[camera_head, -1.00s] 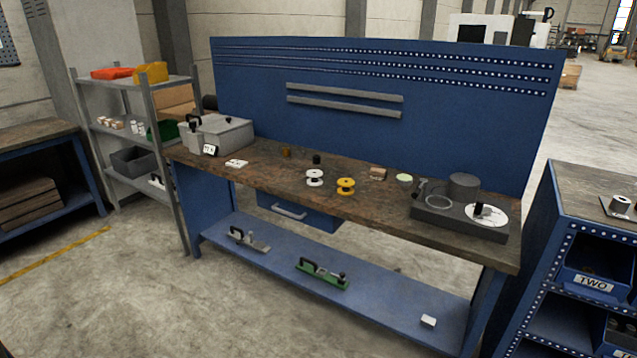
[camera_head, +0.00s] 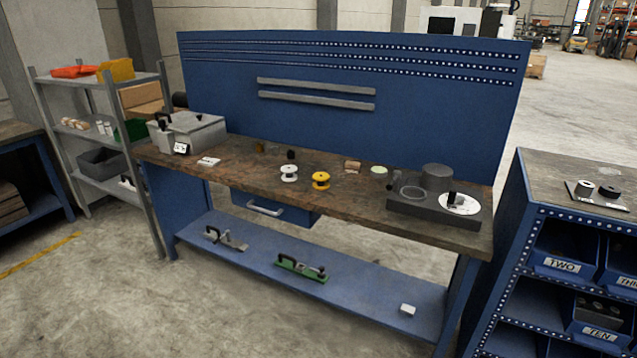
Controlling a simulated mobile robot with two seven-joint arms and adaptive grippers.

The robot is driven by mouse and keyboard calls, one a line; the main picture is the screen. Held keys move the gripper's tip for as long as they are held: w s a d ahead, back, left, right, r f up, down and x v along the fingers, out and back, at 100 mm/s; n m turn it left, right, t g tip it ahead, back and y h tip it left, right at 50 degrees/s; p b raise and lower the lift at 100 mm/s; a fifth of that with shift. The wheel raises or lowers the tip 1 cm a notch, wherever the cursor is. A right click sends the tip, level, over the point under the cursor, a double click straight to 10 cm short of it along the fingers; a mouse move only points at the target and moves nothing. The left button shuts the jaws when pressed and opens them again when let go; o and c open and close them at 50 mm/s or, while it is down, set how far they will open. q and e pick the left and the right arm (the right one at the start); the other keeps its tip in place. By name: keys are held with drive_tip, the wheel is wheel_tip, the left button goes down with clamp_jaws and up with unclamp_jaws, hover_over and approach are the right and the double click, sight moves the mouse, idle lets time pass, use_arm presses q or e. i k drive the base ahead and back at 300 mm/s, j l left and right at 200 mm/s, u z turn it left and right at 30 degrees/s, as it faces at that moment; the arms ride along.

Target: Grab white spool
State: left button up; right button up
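Nothing covers the white spool. Neither of my grippers shows in the head view, so I cannot see their state.
A grey box (camera_head: 195,132) stands at the bench's left end, and a dark grey device (camera_head: 435,206) at its right end. A shelf rack (camera_head: 154,195) is on the left, a blue bin cabinet (camera_head: 510,215) on the right. The floor in front is clear.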

sight(289, 177)
drive_tip(key=i+j+z, duration=0.25)
drive_tip(key=i+j, duration=0.2)
drive_tip(key=i, duration=0.2)
drive_tip(key=i+j+z, duration=0.3)
drive_tip(key=i+j, duration=0.3)
